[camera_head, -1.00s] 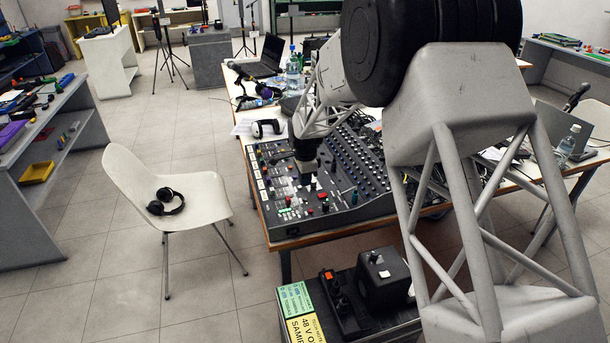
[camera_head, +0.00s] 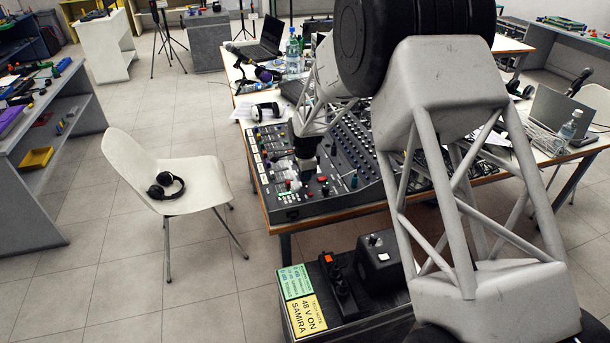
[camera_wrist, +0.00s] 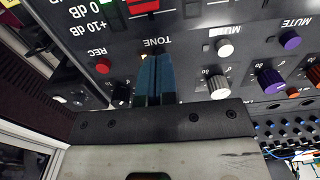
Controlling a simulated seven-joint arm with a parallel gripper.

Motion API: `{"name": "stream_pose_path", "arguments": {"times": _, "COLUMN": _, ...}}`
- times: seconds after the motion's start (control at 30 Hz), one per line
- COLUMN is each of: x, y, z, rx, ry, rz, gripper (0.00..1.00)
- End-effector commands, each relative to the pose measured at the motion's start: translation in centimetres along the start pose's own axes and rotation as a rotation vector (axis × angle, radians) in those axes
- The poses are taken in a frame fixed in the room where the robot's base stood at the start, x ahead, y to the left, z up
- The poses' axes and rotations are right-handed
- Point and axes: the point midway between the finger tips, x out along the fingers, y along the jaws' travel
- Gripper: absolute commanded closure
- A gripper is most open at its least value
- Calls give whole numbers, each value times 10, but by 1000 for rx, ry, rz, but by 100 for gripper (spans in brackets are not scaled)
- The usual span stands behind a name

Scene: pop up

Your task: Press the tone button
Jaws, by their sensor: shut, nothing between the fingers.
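The mixing console (camera_head: 345,184) stands on the table, with my gripper (camera_head: 305,178) over its near left part. In the wrist view, the "TONE" label (camera_wrist: 160,42) is printed upside down on the dark panel. My gripper's blue-grey fingers (camera_wrist: 156,60) are together and empty, with their tips right beside that label. The tone button itself is not clearly visible; the fingers hide the spot beside the label. I cannot tell whether the tips touch the panel. A red REC button (camera_wrist: 103,66) is to the left, and a white knob (camera_wrist: 219,86) is to the right.

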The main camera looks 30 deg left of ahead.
Motion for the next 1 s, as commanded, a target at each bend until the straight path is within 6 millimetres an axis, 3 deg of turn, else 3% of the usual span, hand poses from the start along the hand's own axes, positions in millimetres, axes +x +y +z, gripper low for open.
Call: {"name": "stream_pose_path", "arguments": {"times": 1.0, "x": 10, "y": 0, "z": 0, "rx": 0, "ry": 0, "rz": 0, "gripper": 100}}
